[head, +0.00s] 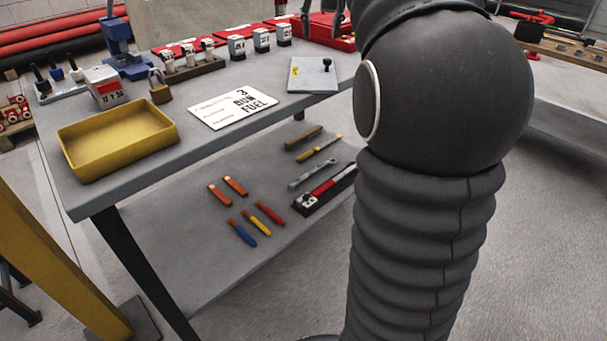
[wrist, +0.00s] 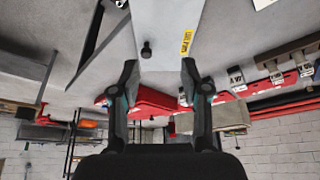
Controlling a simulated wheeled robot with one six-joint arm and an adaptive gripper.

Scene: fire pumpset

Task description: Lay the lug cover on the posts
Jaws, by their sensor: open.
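A flat grey plate with a black knob and a yellow label, which looks like the lug cover (head: 310,78), lies on the bench top near its right end. In the wrist view the cover (wrist: 166,22) shows beyond my fingertips, its knob nearer the left finger and its label nearer the right. My gripper (wrist: 160,72) is open, with nothing seen held between its fingers. In the head view my arm hides most of the gripper. I cannot tell which things are the posts; several dark-topped pegs stand at the bench's far left.
The bench (head: 235,82) also bears a yellow tray (head: 117,138), a white sign card (head: 232,109), a padlock (head: 160,92) and a rack of small blocks (head: 190,70). Tools lie on the lower shelf (head: 215,262). A yellow post (head: 55,265) stands at the left. Grey floor is open at the right.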

